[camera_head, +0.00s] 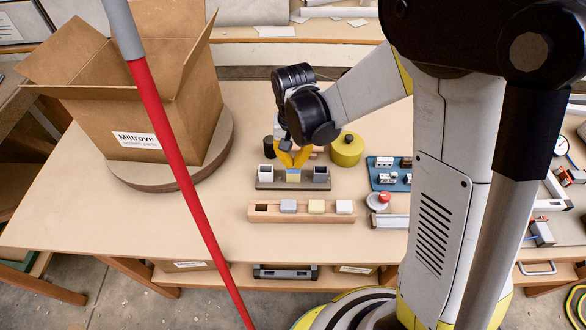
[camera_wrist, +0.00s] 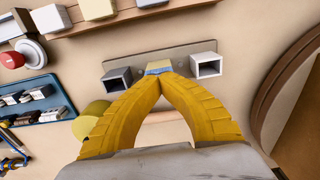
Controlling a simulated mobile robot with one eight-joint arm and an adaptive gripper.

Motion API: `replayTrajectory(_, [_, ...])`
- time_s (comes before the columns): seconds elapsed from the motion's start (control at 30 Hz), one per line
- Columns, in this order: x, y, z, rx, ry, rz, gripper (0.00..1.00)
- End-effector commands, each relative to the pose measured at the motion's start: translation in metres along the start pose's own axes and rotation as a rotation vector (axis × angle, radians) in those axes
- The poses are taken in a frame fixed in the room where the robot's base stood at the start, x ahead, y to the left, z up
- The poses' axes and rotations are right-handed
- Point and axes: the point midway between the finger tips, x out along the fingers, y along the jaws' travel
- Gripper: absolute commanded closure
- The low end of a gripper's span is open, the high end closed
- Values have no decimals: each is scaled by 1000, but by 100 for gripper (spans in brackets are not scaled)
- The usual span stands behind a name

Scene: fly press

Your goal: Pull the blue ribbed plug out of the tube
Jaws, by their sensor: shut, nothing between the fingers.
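A grey base plate (camera_head: 261,186) on the bench bears a row of square tubes. The left tube (camera_head: 268,175) and the right tube (camera_head: 321,174) have dark open mouths. Between them is a small blue-and-yellow piece (camera_head: 293,177), which also shows in the wrist view (camera_wrist: 158,67). Its ribs, and where plug and tube meet, cannot be made out. My gripper (camera_head: 291,164), with yellow fingers, points down at this middle piece. In the wrist view its fingertips (camera_wrist: 160,77) are together right in front of the piece, partly covering it. The fingers hold nothing.
A wooden rack (camera_head: 262,214) with several pale blocks lies nearer the front. A yellow round container (camera_head: 346,149) and a blue tray (camera_head: 386,184) stand to the right. A cardboard box (camera_head: 115,110) stands left. A red pole (camera_head: 170,145) crosses the head view.

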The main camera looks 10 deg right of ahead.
Motion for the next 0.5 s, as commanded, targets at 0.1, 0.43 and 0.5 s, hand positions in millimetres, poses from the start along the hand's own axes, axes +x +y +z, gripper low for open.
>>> replayTrajectory(0.1, [0,0,0,0,1,-1,100])
replayTrajectory(0.43, [0,0,0,0,1,-1,100])
replayTrajectory(0.5, [-1,0,0,0,1,-1,100])
